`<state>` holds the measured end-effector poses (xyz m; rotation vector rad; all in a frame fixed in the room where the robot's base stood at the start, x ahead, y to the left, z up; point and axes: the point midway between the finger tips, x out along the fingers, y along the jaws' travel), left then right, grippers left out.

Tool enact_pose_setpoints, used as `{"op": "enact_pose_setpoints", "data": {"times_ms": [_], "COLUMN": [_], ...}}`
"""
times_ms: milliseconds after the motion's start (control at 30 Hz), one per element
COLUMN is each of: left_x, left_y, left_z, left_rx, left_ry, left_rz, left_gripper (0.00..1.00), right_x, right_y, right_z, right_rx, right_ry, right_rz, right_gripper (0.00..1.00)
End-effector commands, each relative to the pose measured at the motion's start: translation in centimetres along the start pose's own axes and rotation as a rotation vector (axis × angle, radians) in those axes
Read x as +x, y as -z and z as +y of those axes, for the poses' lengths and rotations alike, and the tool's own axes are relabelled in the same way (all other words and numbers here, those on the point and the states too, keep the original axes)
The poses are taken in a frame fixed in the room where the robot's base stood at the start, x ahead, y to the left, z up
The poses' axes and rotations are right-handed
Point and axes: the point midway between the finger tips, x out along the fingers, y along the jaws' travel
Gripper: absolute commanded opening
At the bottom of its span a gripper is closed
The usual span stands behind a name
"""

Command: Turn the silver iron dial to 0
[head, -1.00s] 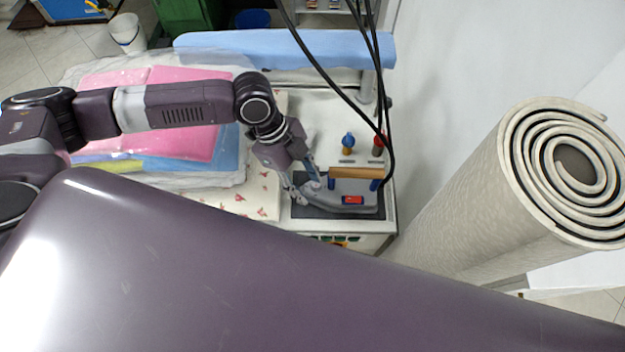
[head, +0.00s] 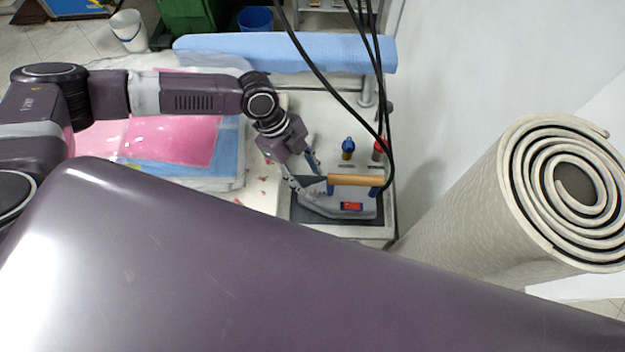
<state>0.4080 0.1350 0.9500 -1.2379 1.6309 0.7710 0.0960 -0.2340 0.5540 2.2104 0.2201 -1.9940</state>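The silver iron (head: 335,207) rests on a dark pad (head: 308,216) on the white table. It has a light wooden handle (head: 355,180) on blue posts, and a small red and blue panel (head: 352,206) on its near side. I cannot make out its dial. My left gripper (head: 303,174) is at the left end of the iron, beside the handle. Its two fingers are spread apart, and I see nothing gripped between them. Whether a finger touches the iron, I cannot tell. My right gripper is out of view.
Blue (head: 347,148) and red (head: 378,150) bottle-like items stand behind the iron. Black cables (head: 322,70) hang down close to its right end. Pink wrapped garments (head: 180,137) lie left. A large beige roll (head: 485,200) stands right. A blue padded board (head: 285,50) lies behind.

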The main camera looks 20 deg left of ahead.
Motion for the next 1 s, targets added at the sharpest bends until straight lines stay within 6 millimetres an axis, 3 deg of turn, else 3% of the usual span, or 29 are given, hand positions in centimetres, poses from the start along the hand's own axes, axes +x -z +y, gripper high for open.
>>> {"op": "enact_pose_setpoints", "data": {"times_ms": [300,633,1000], "left_x": [3.6,4.0,4.0], "left_y": [0.1,0.0,0.0], "left_z": [0.0,0.0,0.0], "left_rx": [-0.001,0.000,0.000], "left_ry": [0.000,0.001,0.001], "left_rz": [0.000,0.000,-0.001], "left_gripper": [0.39,0.38,0.00], "right_x": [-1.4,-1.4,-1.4], "right_y": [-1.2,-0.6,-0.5], "right_z": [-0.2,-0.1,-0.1], "right_rx": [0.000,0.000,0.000], "right_ry": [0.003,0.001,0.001], "right_rz": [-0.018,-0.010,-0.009], "right_gripper": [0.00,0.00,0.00]}}
